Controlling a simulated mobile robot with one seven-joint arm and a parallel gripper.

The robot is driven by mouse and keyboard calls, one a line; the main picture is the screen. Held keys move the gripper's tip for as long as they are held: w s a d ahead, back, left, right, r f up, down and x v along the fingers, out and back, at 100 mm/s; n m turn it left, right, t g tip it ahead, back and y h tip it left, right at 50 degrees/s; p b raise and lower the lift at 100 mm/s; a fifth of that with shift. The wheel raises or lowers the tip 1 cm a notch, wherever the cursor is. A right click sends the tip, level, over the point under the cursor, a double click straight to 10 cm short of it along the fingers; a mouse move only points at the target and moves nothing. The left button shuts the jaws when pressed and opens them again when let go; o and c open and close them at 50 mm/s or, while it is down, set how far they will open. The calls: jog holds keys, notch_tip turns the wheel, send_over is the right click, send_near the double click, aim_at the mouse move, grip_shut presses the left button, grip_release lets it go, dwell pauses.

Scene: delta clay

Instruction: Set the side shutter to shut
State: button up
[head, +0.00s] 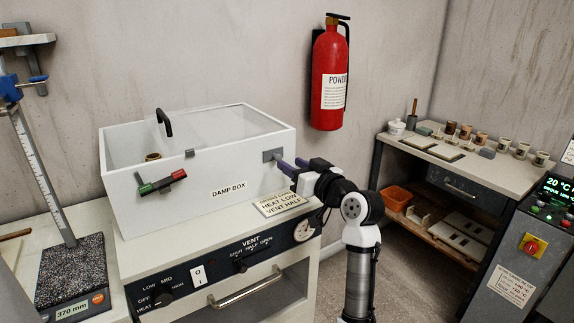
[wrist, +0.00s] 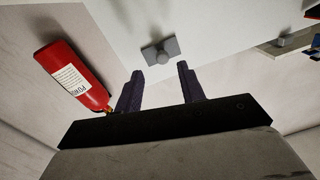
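The white damp box (head: 225,165) stands on the cabinet top. A small grey plate (head: 272,155) sits near its right end; in the wrist view a grey plate with a round knob (wrist: 160,50) shows on a white face. This looks like the side shutter, but I cannot tell its setting. My gripper (head: 289,164) is at the right end of the box. In the wrist view its two dark purple fingers (wrist: 160,72) are apart with nothing between them, and the knob lies ahead of the gap, apart from them.
A red and green handle (head: 162,183) is on the box front, and a black lid handle (head: 164,122) on top. The cabinet has a vent control (head: 241,264) and a gauge (head: 303,231). A fire extinguisher (head: 330,78) hangs behind. A bench (head: 455,175) with pots stands right.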

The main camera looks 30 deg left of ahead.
jog(key=b+v, duration=0.2)
jog(key=v, duration=0.8)
